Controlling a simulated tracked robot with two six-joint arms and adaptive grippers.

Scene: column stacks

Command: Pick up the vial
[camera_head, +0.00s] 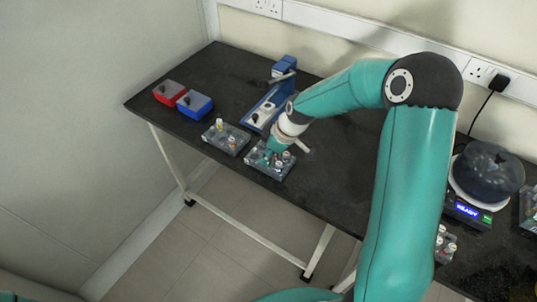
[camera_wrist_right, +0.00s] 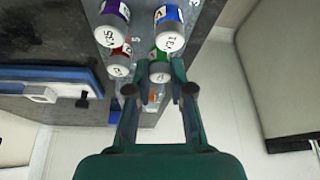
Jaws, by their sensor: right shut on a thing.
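My right gripper (camera_head: 273,147) is over the nearer clear rack (camera_head: 264,172) of vials at the table's front edge. In the right wrist view, the gripper (camera_wrist_right: 158,82) is shut on a vial with a green band and a pale, numbered cap (camera_wrist_right: 160,73). The vial's lower part is hidden, so I cannot tell whether it is still seated in the rack. Vials with purple (camera_wrist_right: 168,38), blue (camera_wrist_right: 112,30) and red (camera_wrist_right: 119,63) bands stand close by. My left gripper is not in view.
A second clear rack (camera_head: 227,137) stands just left. Red (camera_head: 168,91) and blue (camera_head: 194,104) boxes are at the far left. A blue-and-white device (camera_head: 266,112) stands behind the racks. A round dark-lidded machine (camera_head: 487,172) is at the right.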

